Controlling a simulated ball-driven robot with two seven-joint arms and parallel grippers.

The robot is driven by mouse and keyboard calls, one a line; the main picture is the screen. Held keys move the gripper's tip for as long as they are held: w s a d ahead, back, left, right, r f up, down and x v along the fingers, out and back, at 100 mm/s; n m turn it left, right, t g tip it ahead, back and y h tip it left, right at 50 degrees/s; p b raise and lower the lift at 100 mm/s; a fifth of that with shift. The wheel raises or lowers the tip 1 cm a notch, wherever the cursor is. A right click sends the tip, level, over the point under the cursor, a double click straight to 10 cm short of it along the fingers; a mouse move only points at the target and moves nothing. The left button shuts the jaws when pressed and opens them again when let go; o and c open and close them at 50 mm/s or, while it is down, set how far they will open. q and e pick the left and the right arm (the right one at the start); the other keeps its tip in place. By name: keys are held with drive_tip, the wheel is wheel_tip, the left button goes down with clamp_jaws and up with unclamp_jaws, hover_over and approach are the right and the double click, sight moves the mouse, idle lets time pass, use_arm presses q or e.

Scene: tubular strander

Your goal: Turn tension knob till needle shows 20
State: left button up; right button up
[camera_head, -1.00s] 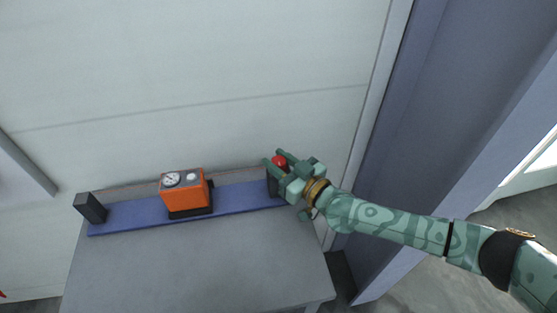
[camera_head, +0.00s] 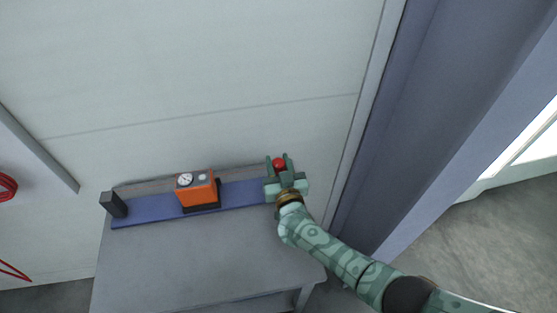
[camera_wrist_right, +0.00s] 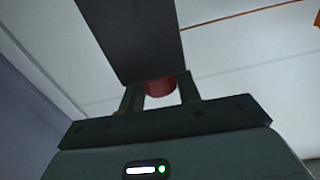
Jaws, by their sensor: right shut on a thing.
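A red knob (camera_head: 279,164) is at the right end of a blue rail (camera_head: 154,209) on a grey bench. My right gripper (camera_head: 278,162) is shut on the red knob, one finger on each side of it. In the right wrist view the red knob (camera_wrist_right: 160,87) shows between the fingers, below a dark end block (camera_wrist_right: 135,38). An orange box (camera_head: 198,194) sits on the rail, with a round white dial (camera_head: 185,179) on top. The needle is too small to read. My left gripper is out of view.
The grey bench (camera_head: 190,255) is bare in front of the rail. A black end block (camera_head: 117,204) stands at the rail's left end. A pale wall rises behind, and a blue-grey upright (camera_head: 410,120) stands to the right. Red cable (camera_head: 8,186) shows at the far left.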

sight(280, 169)
drive_tip(key=shift+h, duration=0.3)
drive_tip(key=o, duration=0.9)
drive_tip(key=shift+o, duration=0.2)
drive_tip(key=s, duration=0.1)
drive_tip(key=s+p, duration=0.1)
drive_tip(key=s, duration=0.1)
drive_tip(key=s+d+p, duration=0.1)
drive_tip(key=s, duration=0.1)
drive_tip(key=shift+s+r, duration=0.1)
drive_tip(key=shift+s, duration=0.1)
drive_tip(key=s+d+p, duration=0.1)
drive_tip(key=s+d, duration=0.1)
drive_tip(key=s, duration=0.8)
drive_tip(key=shift+s, duration=0.35)
drive_tip(key=shift+a, duration=0.1)
